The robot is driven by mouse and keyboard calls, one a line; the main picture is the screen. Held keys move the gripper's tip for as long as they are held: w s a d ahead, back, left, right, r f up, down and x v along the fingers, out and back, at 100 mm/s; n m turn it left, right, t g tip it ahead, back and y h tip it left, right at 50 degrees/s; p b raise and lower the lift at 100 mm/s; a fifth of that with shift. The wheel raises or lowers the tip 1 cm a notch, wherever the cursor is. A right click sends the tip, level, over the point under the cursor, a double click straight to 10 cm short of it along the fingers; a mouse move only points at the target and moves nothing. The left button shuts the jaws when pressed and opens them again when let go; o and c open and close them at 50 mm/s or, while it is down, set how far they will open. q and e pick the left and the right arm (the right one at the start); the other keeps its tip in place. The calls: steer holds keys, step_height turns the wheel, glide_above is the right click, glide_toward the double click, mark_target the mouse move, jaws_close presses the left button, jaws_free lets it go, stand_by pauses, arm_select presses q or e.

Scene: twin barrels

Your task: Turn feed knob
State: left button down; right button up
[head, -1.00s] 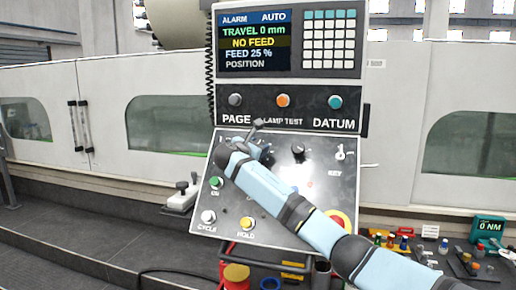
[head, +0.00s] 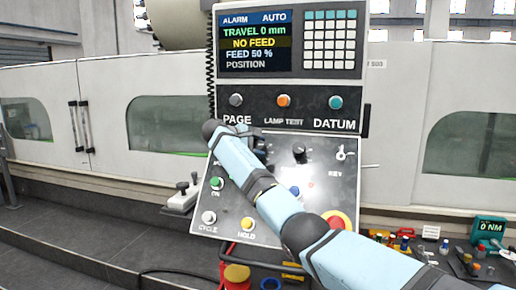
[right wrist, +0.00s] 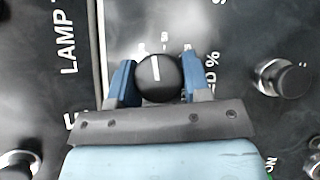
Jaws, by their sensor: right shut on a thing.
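The feed knob (right wrist: 157,78) is a round black knob with a white pointer line. In the right wrist view it sits between the two blue fingers of my right gripper (right wrist: 158,82), which is shut on it. The pointer line runs nearly straight up in that picture. The label beside it is partly covered, with "ED %" readable. In the head view my right gripper (head: 262,150) is at the upper left of the sloping panel, and my arm hides the knob. The screen (head: 254,41) reads "FEED 50 %" and "NO FEED". My left gripper does not show.
The panel (head: 322,180) also carries a black knob (head: 299,150), a key switch (head: 343,153), green (head: 216,183) and yellow (head: 247,224) buttons, and a red stop button (head: 338,220) beside my arm. Tools lie on a bench at right.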

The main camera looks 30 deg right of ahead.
steer(key=m+g+y, duration=0.1)
steer(key=m+y, duration=0.2)
steer(key=m, duration=0.2)
steer(key=m+y, duration=0.3)
steer(key=shift+d+m, duration=0.1)
steer(key=shift+m, duration=0.3)
steer(key=m+y, duration=0.2)
steer(key=m, duration=0.1)
steer(key=shift+t+y, duration=0.3)
steer(key=shift+t, duration=0.1)
steer(key=m+t+y, duration=0.2)
steer(key=m, duration=0.2)
steer(key=o, duration=0.9)
steer(key=shift+s, duration=0.1)
steer(key=shift+r, duration=0.1)
